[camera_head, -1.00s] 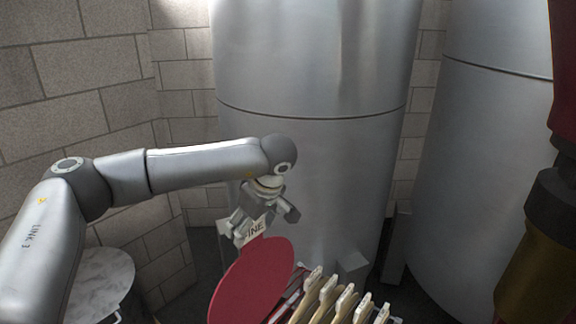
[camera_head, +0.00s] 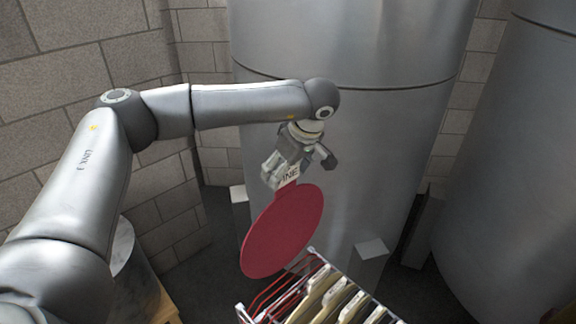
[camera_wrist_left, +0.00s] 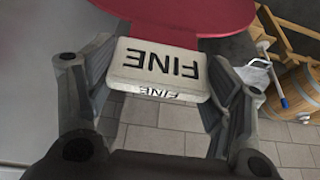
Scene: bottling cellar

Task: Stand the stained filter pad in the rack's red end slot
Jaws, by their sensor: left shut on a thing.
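The stained filter pad (camera_head: 283,231) is a dark red disc with a pale tab lettered FINE. My left gripper (camera_head: 283,180) is shut on that tab, and the disc hangs tilted below it. In the left wrist view the tab (camera_wrist_left: 160,70) sits between the two fingers, with the red disc (camera_wrist_left: 190,14) beyond it. The rack (camera_head: 247,312) is a wire frame at the bottom of the head view, with red wires at its left end and several cream pads to the right. The disc is above and just left of the red end; any gap is hard to judge. My right gripper is not seen.
Large steel tanks (camera_head: 345,60) stand behind the rack, against a block wall (camera_head: 60,90). A round metal-topped thing (camera_head: 124,250) is at lower left. The left wrist view shows a wooden barrel (camera_wrist_left: 300,90) at right and open tiled floor (camera_wrist_left: 160,135).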

